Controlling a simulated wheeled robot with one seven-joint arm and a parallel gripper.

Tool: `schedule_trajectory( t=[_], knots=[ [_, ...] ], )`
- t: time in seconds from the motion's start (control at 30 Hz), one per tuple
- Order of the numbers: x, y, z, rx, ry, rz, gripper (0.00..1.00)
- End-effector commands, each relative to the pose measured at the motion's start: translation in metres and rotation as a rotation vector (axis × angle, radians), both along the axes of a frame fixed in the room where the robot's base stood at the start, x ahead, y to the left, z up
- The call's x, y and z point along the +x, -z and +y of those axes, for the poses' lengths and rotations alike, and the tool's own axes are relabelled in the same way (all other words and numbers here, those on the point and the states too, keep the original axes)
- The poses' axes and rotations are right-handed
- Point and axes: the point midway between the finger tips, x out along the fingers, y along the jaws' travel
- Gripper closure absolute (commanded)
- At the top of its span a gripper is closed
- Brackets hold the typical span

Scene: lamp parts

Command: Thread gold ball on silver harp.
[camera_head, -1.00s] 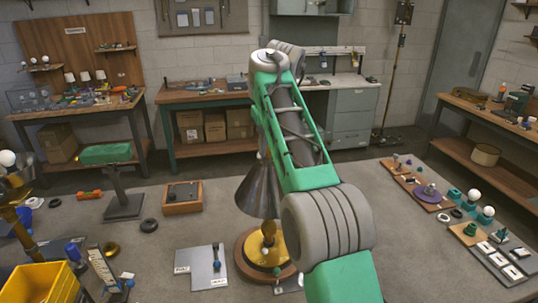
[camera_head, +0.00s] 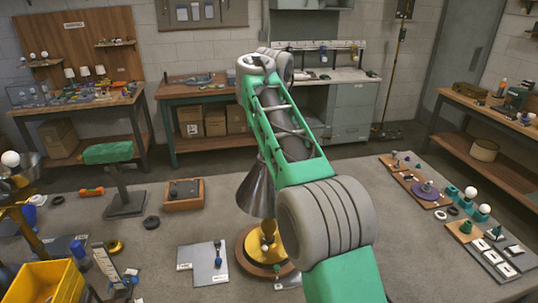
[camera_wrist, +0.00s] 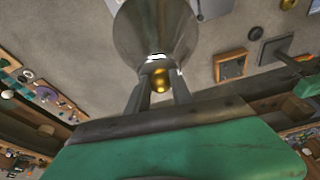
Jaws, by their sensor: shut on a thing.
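The gold ball (camera_wrist: 160,81) sits between the two fingers of my gripper (camera_wrist: 161,86) in the wrist view, and the gripper is shut on it. The ball is just at the narrow end of the silver cone-shaped shade (camera_wrist: 155,30). A small bright silver piece shows at that end, beside the ball; it may be part of the silver harp, but I cannot tell whether the ball touches it. In the head view the shade (camera_head: 256,190) stands on the lamp with its brass base (camera_head: 257,246). My arm hides the gripper and ball there.
A wooden tray (camera_head: 183,194) and a green-topped stand (camera_head: 125,205) are further left. A yellow bin (camera_head: 42,285) is front left. Small parts on boards (camera_head: 424,190) line the right side.

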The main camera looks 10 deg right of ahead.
Motion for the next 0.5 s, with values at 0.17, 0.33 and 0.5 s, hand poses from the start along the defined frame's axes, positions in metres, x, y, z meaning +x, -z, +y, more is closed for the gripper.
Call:
schedule_trajectory(
  t=[0.17, 0.33, 0.5],
  knots=[
    [-0.0001, -0.0028, 0.0015, 0.000, 0.074, 0.001, 1.00],
    [0.0002, 0.0002, 0.0012, -0.001, 0.099, 0.000, 0.65],
    [0.0002, 0.0003, 0.0011, 0.000, 0.098, 0.000, 0.51]
  ],
)
